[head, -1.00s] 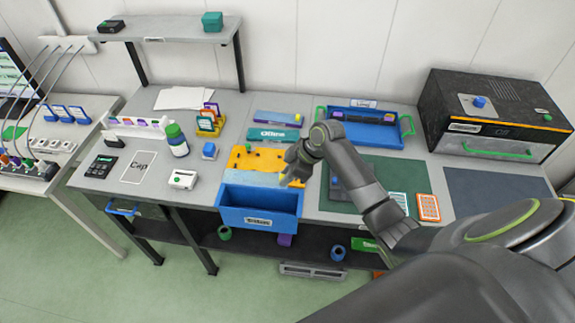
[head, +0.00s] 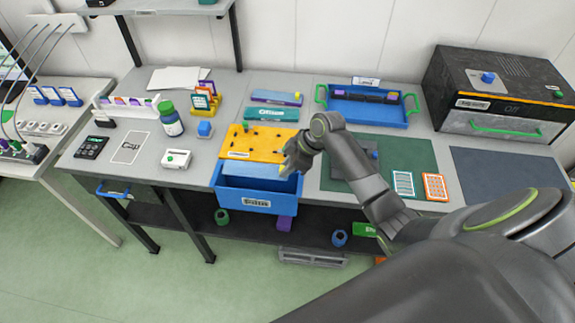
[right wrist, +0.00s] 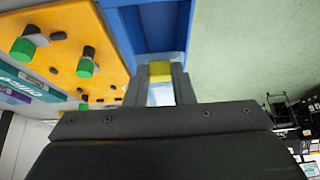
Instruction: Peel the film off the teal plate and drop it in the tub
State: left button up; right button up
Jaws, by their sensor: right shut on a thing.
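My right gripper (head: 286,170) is shut on the yellow tab (right wrist: 160,70) of the film. The film (head: 250,170) is a pale blue, see-through strip. It stretches left from the gripper across the back part of the blue tub (head: 245,202), over its opening. The tub is at the table's front edge. The teal plate (head: 271,114), with white lettering, lies flat behind the yellow pegboard, apart from the film. It also shows in the right wrist view (right wrist: 28,84). The film's strip is hard to make out in the wrist view. My left gripper is out of view.
A yellow board (head: 262,139) with several pegs lies just behind the tub. A purple plate (head: 275,97) with a yellow tab lies behind the teal plate. A blue tray (head: 368,115) stands at back right. A green mat (head: 410,160) lies to the right.

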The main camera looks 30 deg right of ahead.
jog(key=shift+f, duration=0.1)
jog(key=o, duration=1.3)
notch_tip(320, 180, up, 8)
jog(key=p, duration=0.7)
jog(key=shift+p, duration=0.4)
dwell(0.5)
